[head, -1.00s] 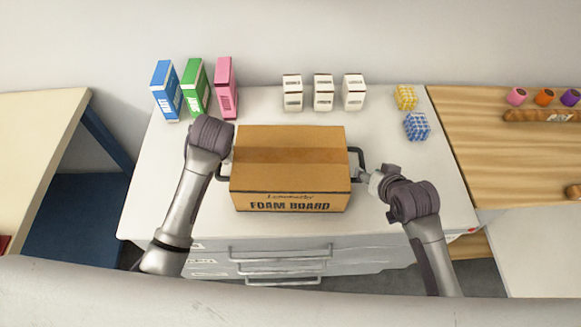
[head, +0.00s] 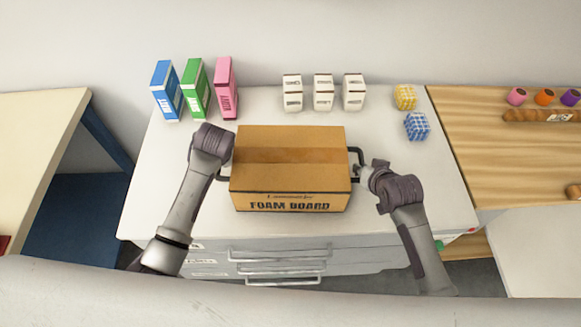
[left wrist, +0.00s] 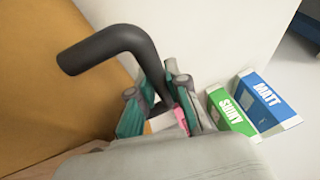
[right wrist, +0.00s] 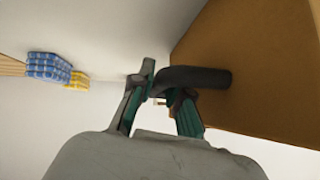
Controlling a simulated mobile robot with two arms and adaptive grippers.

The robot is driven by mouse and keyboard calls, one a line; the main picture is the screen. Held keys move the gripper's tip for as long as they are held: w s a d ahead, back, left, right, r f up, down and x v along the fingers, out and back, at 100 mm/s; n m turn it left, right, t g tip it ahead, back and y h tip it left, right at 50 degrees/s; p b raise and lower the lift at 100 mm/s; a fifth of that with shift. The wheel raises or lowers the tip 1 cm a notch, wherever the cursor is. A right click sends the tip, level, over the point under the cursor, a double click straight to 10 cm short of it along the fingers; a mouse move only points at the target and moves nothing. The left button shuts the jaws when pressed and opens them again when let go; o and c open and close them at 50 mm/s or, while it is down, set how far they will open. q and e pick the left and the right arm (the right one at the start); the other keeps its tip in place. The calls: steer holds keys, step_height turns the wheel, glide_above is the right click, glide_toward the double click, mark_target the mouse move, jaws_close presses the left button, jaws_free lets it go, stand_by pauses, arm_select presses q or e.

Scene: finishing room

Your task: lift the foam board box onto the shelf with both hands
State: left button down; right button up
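The foam board box (head: 290,180), brown cardboard with dark side handles, sits upright on the white cabinet top (head: 165,190). My left gripper (left wrist: 158,90) is at the left handle (left wrist: 115,45). In the left wrist view that handle passes between its fingers, with a gap showing between them. My right gripper (right wrist: 163,82) is at the right handle (right wrist: 195,78), whose bar end lies between its fingertips; the fingers stand apart. In the head view the left fingertips are largely hidden behind my wrist. No shelf can be made out clearly.
Blue (head: 166,90), green (head: 196,88) and pink (head: 226,88) boxes stand at the back left. Three small white boxes (head: 323,92) stand behind the foam board box. Yellow (head: 405,97) and blue (head: 416,126) checked blocks are at the right. A wooden bench (head: 500,160) adjoins.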

jaws_close()
arm_select(q)
steer(key=shift+w+r, duration=0.1)
steer(key=shift+r, duration=0.1)
arm_select(e)
steer(key=shift+w+r, duration=0.1)
steer(key=shift+r, duration=0.1)
